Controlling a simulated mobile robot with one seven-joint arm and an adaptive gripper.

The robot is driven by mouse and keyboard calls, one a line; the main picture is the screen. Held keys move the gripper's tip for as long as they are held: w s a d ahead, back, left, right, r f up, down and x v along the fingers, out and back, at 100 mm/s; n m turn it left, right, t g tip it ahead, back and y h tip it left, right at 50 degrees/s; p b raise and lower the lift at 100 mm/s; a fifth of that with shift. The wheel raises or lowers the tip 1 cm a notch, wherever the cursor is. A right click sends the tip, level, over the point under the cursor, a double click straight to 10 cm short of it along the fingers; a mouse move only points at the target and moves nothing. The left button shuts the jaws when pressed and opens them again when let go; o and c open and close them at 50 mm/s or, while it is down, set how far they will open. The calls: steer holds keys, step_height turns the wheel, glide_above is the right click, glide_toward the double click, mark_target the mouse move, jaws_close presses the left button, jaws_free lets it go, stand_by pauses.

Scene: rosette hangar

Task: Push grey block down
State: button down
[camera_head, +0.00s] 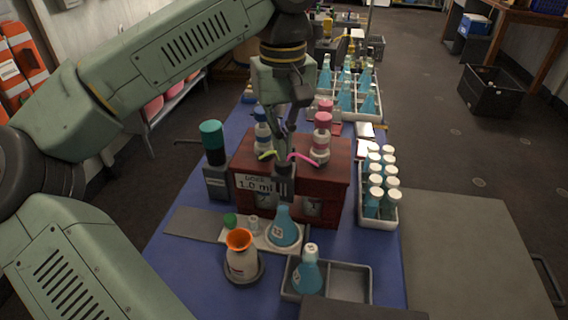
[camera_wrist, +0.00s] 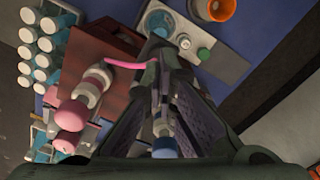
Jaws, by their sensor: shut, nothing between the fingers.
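A red-brown dispenser box (camera_head: 335,178) with a label reading 1.0 ml stands on the blue table. A grey ribbed block (camera_head: 284,188) appears at the middle of its front, directly below my fingertips; I cannot tell if they touch it. My gripper (camera_head: 283,165) is shut and empty, pointing down at the box front. In the wrist view, my gripper's fingers (camera_wrist: 155,85) come together over the box edge (camera_wrist: 100,55), and they hide much of the block. A blue-liquid flask (camera_head: 283,230) stands on a pale plate below the box front.
A blue-capped bottle (camera_head: 262,132) and a pink-capped bottle (camera_head: 321,140) stand on the box, with yellow and pink tubes close beside my fingers. A green-capped dark bottle (camera_head: 213,145), an orange-topped bottle (camera_head: 241,258) and a rack of white-capped vials (camera_head: 377,188) stand around.

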mark_target(283, 174)
steer(key=shift+f+b, duration=2.8)
steer(key=shift+f, duration=1.15)
steer(key=shift+r, duration=0.1)
step_height(283, 174, up, 7)
steer(key=p, duration=0.6)
steer(key=shift+r, duration=0.15)
